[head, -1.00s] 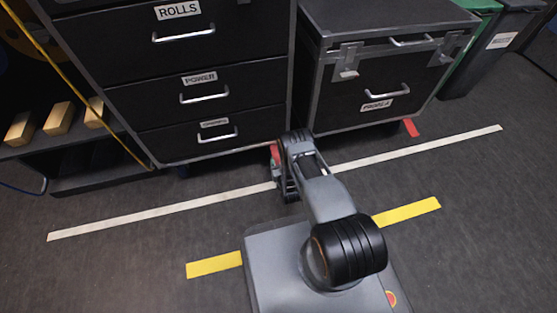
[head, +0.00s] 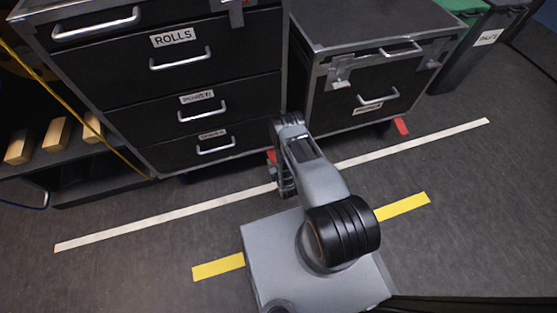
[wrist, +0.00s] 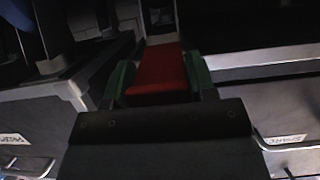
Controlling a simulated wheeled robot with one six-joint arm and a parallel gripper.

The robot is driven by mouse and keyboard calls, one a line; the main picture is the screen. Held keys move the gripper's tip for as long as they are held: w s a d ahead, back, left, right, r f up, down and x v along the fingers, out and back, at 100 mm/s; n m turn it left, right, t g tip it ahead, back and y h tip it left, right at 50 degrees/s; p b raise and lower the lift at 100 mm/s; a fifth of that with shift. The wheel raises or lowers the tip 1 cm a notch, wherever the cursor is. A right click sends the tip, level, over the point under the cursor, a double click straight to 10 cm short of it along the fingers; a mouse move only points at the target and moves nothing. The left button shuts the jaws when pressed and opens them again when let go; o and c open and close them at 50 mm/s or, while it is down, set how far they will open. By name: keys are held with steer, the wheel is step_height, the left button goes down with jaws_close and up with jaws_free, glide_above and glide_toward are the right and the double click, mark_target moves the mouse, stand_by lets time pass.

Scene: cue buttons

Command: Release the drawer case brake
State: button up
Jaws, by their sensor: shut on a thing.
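The drawer case (head: 160,92) is black with metal edges and several labelled drawers, one marked ROLLS. Its red brake pedal (head: 270,156) shows as a small red patch at the case's lower right corner, mostly hidden by my arm. In the wrist view the red pedal (wrist: 157,66) lies between the two green-edged fingers of my gripper (wrist: 160,82), which is shut on it. In the head view my arm's links hide the gripper's fingertips.
A second black case (head: 365,75) stands to the right with its own red pedal (head: 401,126). A shelf with wooden blocks (head: 55,140) is at left, bins (head: 490,40) at far right. White tape (head: 165,219) and yellow tape (head: 402,207) mark the open floor.

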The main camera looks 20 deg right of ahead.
steer(key=shift+r, duration=0.35)
steer(key=shift+w+r, duration=0.1)
steer(key=shift+r, duration=0.15)
steer(key=o, duration=1.3)
